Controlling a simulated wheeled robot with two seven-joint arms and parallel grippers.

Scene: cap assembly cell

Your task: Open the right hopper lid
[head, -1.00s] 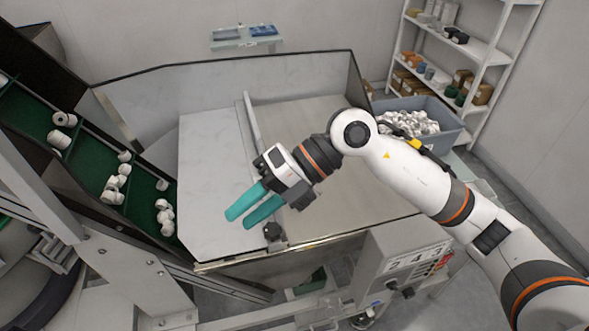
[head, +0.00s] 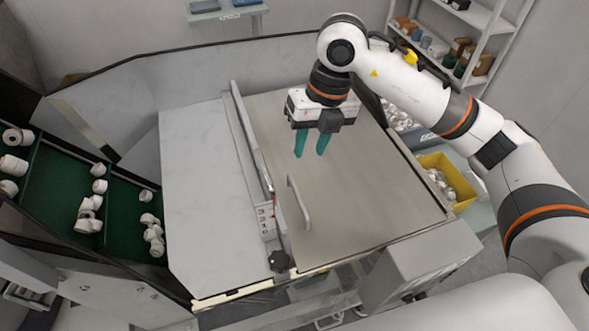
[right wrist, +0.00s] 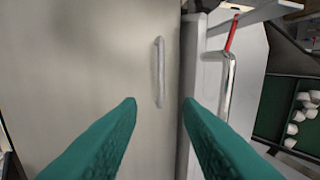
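The right hopper lid (head: 365,185) is a flat grey-beige panel, lying closed on the hopper. Its slim bar handle (head: 300,203) stands near the lid's left edge; it also shows upright ahead of the fingers in the right wrist view (right wrist: 160,72). My right gripper (head: 310,155) hangs above the lid, just behind the handle in the head view, its teal fingers pointing down. The fingers are apart with nothing between them, also in the right wrist view (right wrist: 160,104). The gripper is clear of the handle. My left gripper is not in view.
A paler left lid (head: 205,190) lies beside it, past a raised divider (head: 250,150). A green conveyor (head: 55,190) with white caps runs at the left. A control box (head: 420,265) stands in front, and a yellow bin (head: 450,180) at the right.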

